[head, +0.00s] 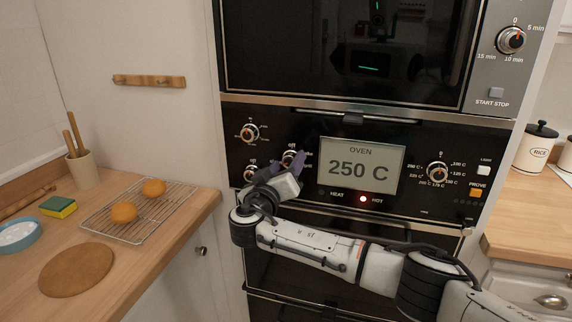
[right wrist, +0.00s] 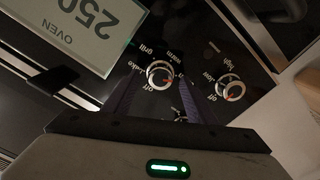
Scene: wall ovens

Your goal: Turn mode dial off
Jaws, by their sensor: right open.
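The mode dial, a small silver knob, sits left of the oven display in the head view (head: 290,157), partly covered by my gripper. It shows more clearly in the right wrist view (right wrist: 160,74), ringed by labels including off, grill and warm. A red mark shows on its face; I cannot tell exactly which label it points at. My right gripper (head: 289,167) is open, its dark purple fingers in front of the panel at the dial. In the right wrist view the fingers (right wrist: 155,98) lie to either side of the dial; contact cannot be told. My left gripper is not in view.
A low/high dial (right wrist: 229,88) sits beside the mode dial. Another dial (head: 249,132) is at upper left. The display (head: 360,168) reads 250 C and the HOT light is red. A temperature dial (head: 438,173) is at right. A counter with a cooling rack (head: 140,213) stands left.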

